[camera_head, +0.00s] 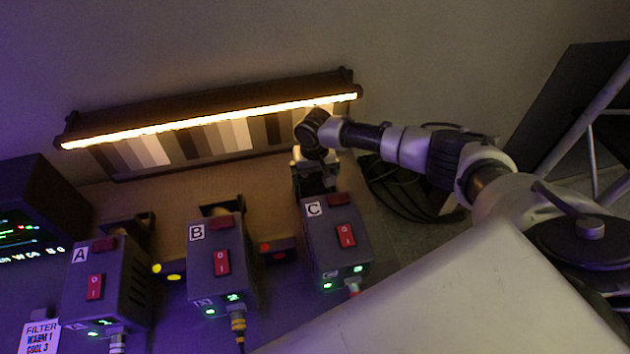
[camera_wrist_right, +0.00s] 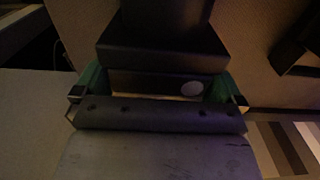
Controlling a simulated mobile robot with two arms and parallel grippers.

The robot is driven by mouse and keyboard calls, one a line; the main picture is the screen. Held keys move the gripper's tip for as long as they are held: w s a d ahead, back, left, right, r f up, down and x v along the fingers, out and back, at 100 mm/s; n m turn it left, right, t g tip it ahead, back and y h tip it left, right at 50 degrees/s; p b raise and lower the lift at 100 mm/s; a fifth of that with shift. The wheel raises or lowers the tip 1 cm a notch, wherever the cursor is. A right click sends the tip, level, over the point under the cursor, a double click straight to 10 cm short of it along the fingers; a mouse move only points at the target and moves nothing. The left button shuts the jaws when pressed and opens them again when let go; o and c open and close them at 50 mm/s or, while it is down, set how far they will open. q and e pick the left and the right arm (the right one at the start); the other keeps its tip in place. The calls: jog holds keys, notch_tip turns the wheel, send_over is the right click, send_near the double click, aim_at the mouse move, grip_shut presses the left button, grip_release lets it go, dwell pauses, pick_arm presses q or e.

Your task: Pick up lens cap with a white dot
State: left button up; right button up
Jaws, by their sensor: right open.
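In the right wrist view a dark, block-like lens cap (camera_wrist_right: 145,80) bears a round white dot on the right of its face. The green fingers of my right gripper (camera_wrist_right: 158,88) stand on its left and right sides. The gripper is open; whether a finger touches the cap I cannot tell. In the head view my right gripper (camera_head: 316,180) is just behind the box marked C (camera_head: 337,240). The cap cannot be made out there, hidden by the gripper and the box. My left gripper is not in view.
Boxes A (camera_head: 105,283) and B (camera_head: 219,262), with red switches, stand left of C. Small red (camera_head: 277,250) and yellow (camera_head: 170,271) items lie between boxes. A lit bar (camera_head: 210,118) runs along the back above a striped chart (camera_head: 237,135). Dark cables (camera_head: 405,190) lie right of C.

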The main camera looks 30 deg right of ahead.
jog(key=c, duration=0.6)
